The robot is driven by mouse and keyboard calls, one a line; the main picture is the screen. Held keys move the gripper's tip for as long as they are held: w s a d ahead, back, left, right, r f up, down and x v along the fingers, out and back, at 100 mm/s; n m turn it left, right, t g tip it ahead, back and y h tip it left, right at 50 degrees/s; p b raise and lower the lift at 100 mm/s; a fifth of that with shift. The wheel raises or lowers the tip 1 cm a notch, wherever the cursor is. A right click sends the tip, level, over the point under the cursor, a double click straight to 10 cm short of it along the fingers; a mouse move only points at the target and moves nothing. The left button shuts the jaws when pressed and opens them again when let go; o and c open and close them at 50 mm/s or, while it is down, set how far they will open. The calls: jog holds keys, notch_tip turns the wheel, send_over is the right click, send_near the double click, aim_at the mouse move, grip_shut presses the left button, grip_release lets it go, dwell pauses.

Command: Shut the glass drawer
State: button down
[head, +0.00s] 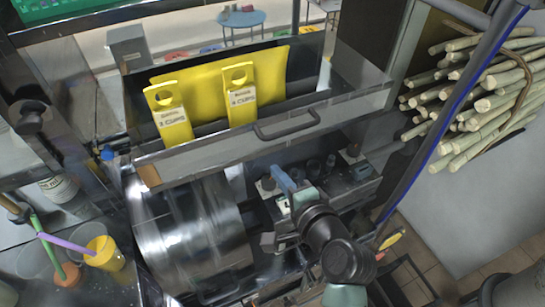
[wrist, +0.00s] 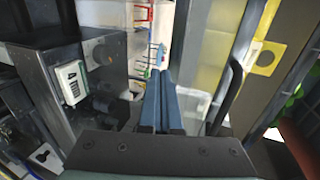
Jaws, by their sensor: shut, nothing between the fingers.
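The glass drawer (head: 240,143) has a long grey front panel with a dark bar handle (head: 287,123). It stands out toward me, with yellow tags (head: 242,95) and a yellow sheet inside. My gripper (head: 279,173) has blue fingers, pressed together and empty. It is below the drawer front and under the handle, apart from both in the head view. In the wrist view the shut fingers (wrist: 162,75) are in the middle, and the dark handle (wrist: 229,98) is to their right. The drawer's inside end is partly hidden behind the yellow sheet.
A shiny metal drum (head: 190,235) lies below the drawer at left. A control box (head: 352,172) is close behind my gripper. Cups with straws (head: 103,252) stand at lower left. Sugarcane stalks (head: 490,100) and a blue-edged post (head: 450,115) are at right.

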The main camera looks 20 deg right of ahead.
jog(key=w+p, duration=0.1)
jog(key=w, duration=0.2)
jog(key=shift+w+r, duration=0.1)
jog(key=shift+w, duration=0.2)
